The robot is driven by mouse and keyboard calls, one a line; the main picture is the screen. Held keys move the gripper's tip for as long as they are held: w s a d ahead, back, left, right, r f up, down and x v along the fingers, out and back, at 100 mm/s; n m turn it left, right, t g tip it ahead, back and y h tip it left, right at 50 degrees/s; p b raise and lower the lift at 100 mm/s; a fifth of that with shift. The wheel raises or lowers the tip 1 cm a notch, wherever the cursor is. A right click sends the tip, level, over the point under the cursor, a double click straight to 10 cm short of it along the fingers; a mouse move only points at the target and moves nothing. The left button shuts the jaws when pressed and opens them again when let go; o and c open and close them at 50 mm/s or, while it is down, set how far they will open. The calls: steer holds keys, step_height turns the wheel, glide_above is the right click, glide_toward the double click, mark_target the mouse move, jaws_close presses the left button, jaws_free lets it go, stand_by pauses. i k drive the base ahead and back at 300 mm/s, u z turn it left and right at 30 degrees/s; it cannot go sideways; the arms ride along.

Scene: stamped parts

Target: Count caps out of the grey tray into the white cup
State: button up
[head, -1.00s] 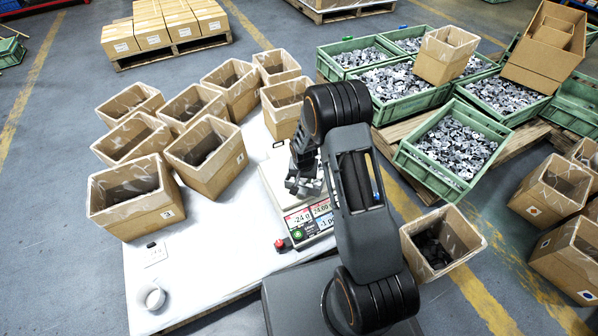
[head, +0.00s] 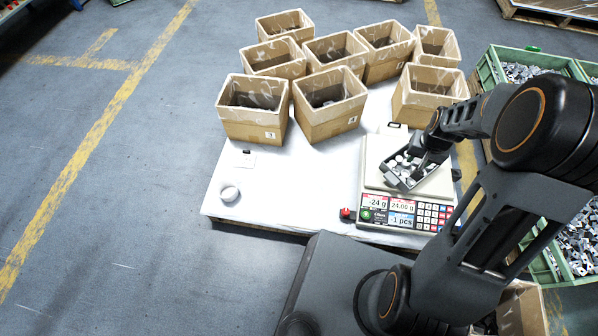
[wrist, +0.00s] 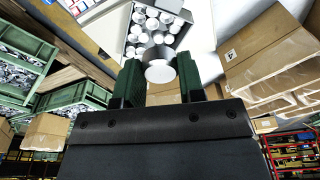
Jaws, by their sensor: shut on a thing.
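My gripper (wrist: 160,77) is shut on a round silvery-white cap (wrist: 159,66), held between its two green-padded fingertips in the wrist view. The grey tray (wrist: 186,15) with many loose white caps lies beyond the fingertips there. In the head view the grey tray (head: 391,181) shows on top of the scale, with my gripper (head: 424,164) over its right part. The held cap cannot be told apart there. The white cup (head: 230,191) stands on the white table top at the left, well apart from my gripper.
The counting scale (head: 372,180) reads -24 g, 24.00 g and -1 pcs. A red button (head: 346,213) sits at its left corner. Several cardboard boxes (head: 330,121) stand along the back of the table top (head: 290,185). The surface between cup and scale is clear.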

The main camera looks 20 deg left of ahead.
mark_target(228, 194)
steer(key=u, duration=0.5)
steer(key=k, duration=0.55)
steer(key=u, duration=1.85)
steer(key=k, duration=1.2)
steer(key=u, duration=1)
steer(key=i, duration=1.55)
steer(key=z, duration=0.35)
steer(key=i, duration=1.05)
steer(key=z, duration=1.7)
steer(key=i, duration=0.65)
steer(key=z, duration=0.55)
